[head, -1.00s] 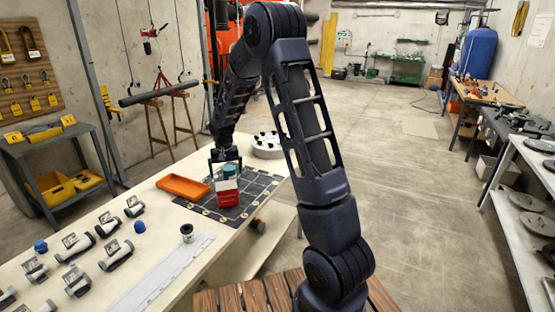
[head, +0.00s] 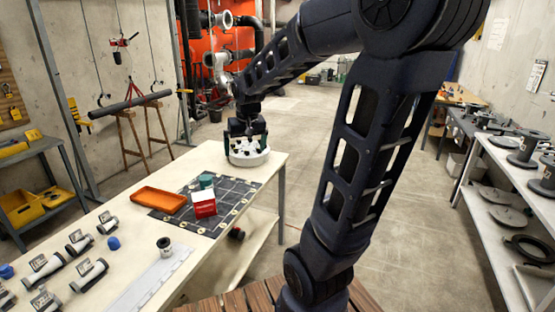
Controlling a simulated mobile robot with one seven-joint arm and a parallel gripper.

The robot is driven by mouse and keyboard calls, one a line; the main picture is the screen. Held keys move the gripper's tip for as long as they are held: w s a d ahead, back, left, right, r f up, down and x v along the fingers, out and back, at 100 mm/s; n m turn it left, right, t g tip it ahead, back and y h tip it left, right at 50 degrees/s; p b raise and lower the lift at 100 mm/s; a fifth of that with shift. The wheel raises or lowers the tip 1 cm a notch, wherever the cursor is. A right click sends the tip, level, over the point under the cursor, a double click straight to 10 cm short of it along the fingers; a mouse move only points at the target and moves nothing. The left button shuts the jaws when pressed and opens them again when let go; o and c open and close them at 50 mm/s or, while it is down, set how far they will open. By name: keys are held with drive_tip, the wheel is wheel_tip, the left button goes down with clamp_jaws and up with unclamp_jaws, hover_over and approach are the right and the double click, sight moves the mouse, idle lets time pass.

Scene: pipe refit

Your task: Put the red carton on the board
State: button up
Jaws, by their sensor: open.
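A small teal object (head: 206,180) is just behind the carton on the board. My gripper (head: 246,142) is open, away from the carton, beyond the board's far end. In the picture it overlaps the white round part (head: 249,157) at the table's far end. Its fingers are small and dark, and I cannot tell whether they touch that part.
An orange tray (head: 160,199) lies at the board's left edge. Several pipe fittings (head: 90,273), blue caps (head: 113,243) and a small dark-topped cylinder (head: 164,246) are on the near table. A pale strip (head: 140,287) lies at the front. Bare tabletop shows behind the board.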

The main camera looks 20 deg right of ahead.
drive_tip(key=s+d+r, duration=0.1)
drive_tip(key=s+d, duration=0.1)
drive_tip(key=s, duration=0.6)
drive_tip(key=s+d+r+t, duration=0.1)
drive_tip(key=s+d, duration=0.1)
drive_tip(key=s, duration=0.6)
drive_tip(key=shift+s+d, duration=0.3)
